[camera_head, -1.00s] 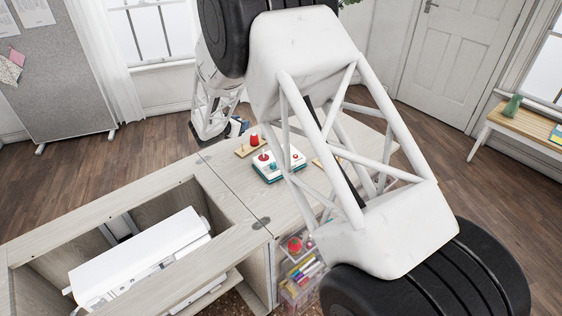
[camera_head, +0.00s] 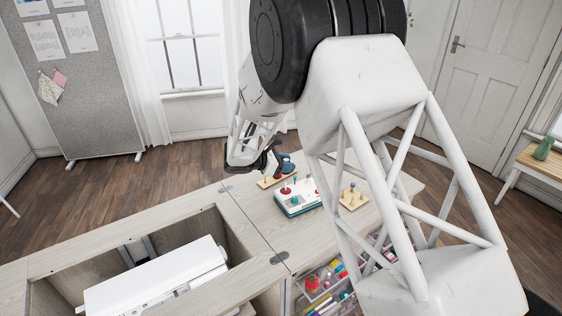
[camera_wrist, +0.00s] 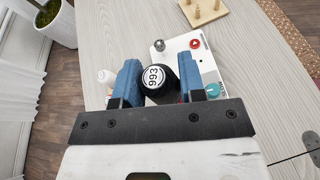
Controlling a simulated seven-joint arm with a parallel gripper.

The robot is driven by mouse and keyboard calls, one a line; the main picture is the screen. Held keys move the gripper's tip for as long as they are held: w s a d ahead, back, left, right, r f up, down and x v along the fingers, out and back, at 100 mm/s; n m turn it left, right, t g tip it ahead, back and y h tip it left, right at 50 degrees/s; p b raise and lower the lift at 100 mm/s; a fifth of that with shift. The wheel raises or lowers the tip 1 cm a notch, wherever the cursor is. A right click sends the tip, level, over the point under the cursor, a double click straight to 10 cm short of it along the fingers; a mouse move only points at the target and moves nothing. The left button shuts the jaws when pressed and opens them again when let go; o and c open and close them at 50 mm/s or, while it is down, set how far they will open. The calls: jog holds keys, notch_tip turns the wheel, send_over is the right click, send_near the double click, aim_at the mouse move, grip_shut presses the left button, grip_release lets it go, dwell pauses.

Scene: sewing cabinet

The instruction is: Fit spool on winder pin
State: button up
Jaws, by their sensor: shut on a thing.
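In the wrist view my gripper (camera_wrist: 158,68) has its two blue fingers closed on a black spool (camera_wrist: 157,80) with a white numbered label on its round end. The white winder (camera_wrist: 220,72) lies beyond and below it, with a metal pin (camera_wrist: 160,45), a red button (camera_wrist: 195,43) and a teal knob (camera_wrist: 212,90). The spool hides part of the winder. In the head view the winder (camera_head: 301,204) stands on the table, and my gripper (camera_head: 284,163) is just behind and left of it, above the table. I cannot tell the gap between spool and pin.
The sewing machine (camera_head: 165,280) sits in the cabinet opening. A clear box of notions (camera_head: 325,284) is at the table's front.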

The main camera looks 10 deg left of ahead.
jog(key=shift+f, duration=0.2)
dwell(0.3)
jog(key=shift+f, duration=2)
jog(key=shift+f, duration=1.35)
dwell(4.2)
